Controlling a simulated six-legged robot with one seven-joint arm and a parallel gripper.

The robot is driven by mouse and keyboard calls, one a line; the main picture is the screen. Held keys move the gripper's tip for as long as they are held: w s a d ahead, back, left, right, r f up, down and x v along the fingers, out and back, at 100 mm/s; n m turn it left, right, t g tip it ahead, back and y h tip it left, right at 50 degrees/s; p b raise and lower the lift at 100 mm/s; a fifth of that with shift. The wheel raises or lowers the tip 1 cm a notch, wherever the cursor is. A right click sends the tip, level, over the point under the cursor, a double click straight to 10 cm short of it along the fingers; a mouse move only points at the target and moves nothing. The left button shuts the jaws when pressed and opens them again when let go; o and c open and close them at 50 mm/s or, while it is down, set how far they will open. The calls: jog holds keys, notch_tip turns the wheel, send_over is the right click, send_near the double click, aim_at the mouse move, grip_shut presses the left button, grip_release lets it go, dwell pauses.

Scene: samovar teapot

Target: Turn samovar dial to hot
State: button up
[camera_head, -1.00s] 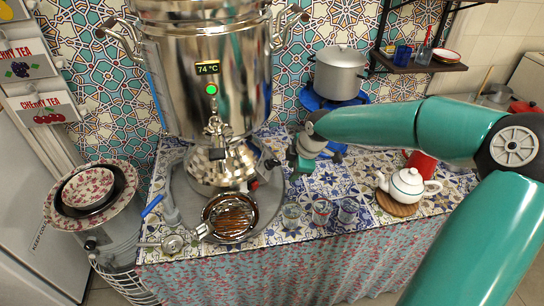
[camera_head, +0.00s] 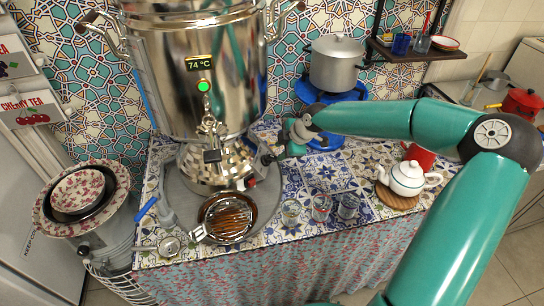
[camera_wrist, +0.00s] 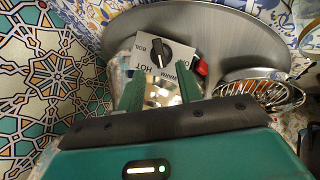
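The samovar (camera_head: 228,85) is a large shiny metal urn with a lit display reading 74 °C and a green light. Its dial (camera_wrist: 160,50) shows in the wrist view as a black knob with a white pointer line, on a pale plate lettered BOIL, HOT and WARM, seen upside down. The exact mark the pointer meets is hard to read. My gripper (camera_wrist: 160,70) is open, its two green fingers on either side of the line to the dial, apparently just short of the knob. In the head view my gripper (camera_head: 282,150) is beside the samovar's lower right side, partly hiding the dial area.
A brown bowl with a wire rack (camera_head: 228,216) sits below the samovar's tap. Several small glasses (camera_head: 321,207) stand right of it. A white teapot (camera_head: 407,178) is on a wooden board at right. A pot (camera_head: 337,65) stands behind my arm.

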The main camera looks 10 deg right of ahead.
aim_at(273, 156)
jog(key=x, duration=0.6)
jog(key=shift+s, duration=0.15)
jog(key=shift+w+a+f, duration=0.15)
jog(key=shift+w+f, duration=0.2)
jog(key=shift+f, duration=0.1)
jog(key=shift+c, duration=0.2)
jog(key=c, duration=0.6)
